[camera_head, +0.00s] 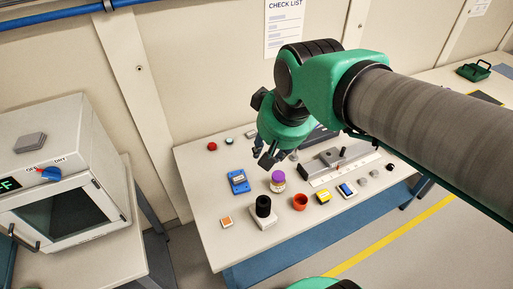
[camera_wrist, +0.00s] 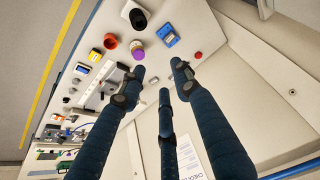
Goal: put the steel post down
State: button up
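My gripper (camera_head: 264,155) hangs over the back half of the white table in the head view. I see no steel post in the gripper. A short dark upright post (camera_head: 343,153) stands by a grey block on the table, right of the gripper; I cannot tell whether it is the steel post. The table (camera_head: 205,205) is below the fingertips, and the arm hides part of its back right.
A white oven (camera_head: 62,190) stands at left.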

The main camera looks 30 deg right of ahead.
jog(key=s+a, duration=0.2)
jog(key=s, duration=0.4)
jog(key=shift+s+a+f+n+t, duration=0.15)
jog(key=shift+a+f+n+t, duration=0.05)
jog(key=shift+f+n+t, duration=0.2)
dwell(0.9)
